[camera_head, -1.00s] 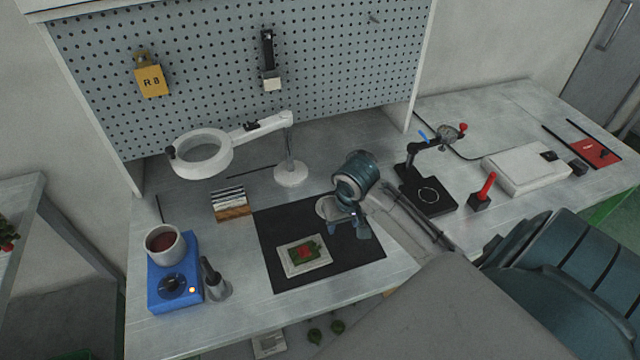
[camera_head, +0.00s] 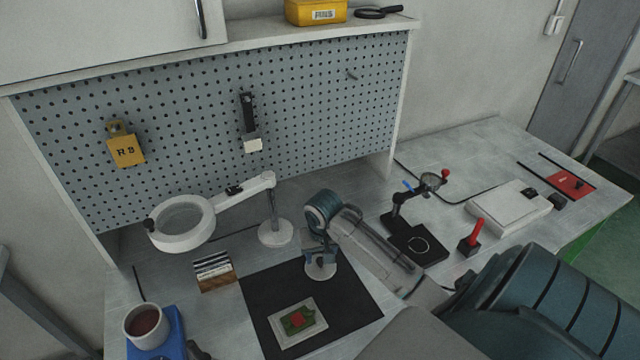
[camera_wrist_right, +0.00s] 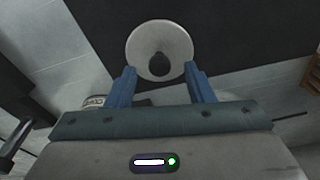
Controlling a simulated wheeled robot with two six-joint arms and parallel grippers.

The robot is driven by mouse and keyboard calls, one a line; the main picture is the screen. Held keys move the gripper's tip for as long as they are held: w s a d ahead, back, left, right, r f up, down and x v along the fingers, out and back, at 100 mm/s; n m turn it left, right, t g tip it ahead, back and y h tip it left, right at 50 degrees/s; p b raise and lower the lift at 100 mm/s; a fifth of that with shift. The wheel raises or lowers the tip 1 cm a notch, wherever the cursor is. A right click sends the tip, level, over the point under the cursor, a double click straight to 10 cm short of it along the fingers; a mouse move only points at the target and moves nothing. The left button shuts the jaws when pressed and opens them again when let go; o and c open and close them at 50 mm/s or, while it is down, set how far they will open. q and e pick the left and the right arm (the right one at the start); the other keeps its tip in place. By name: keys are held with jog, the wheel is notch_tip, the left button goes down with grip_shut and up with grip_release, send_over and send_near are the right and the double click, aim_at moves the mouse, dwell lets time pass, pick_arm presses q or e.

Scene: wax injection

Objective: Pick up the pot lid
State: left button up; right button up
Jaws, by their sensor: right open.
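The pot lid (camera_head: 320,271) is a round pale disc lying on the black mat (camera_head: 352,300), partly hidden under my right gripper (camera_head: 320,256) in the head view. The right wrist view shows the lid (camera_wrist_right: 146,38) with its dark knob (camera_wrist_right: 159,65). My right gripper's blue fingers (camera_wrist_right: 160,73) are open, one on each side of the knob, apart from it in the picture. The white pot (camera_head: 146,325) with dark red wax stands on the blue heater (camera_head: 158,353) at the lower left. My left gripper is not in view.
A green and red piece on a pale plate (camera_head: 318,331) lies on the mat. A magnifier lamp (camera_head: 277,232) and a sample stack (camera_head: 214,272) stand left of my arm. A black stand (camera_head: 419,250) and red-handled tool (camera_head: 472,238) are to the right.

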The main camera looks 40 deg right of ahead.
jog(key=shift+f, duration=0.9)
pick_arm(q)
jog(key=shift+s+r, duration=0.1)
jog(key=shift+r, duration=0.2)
pick_arm(e)
jog(key=shift+w+f, duration=0.1)
jog(key=shift+f, duration=0.15)
grip_shut()
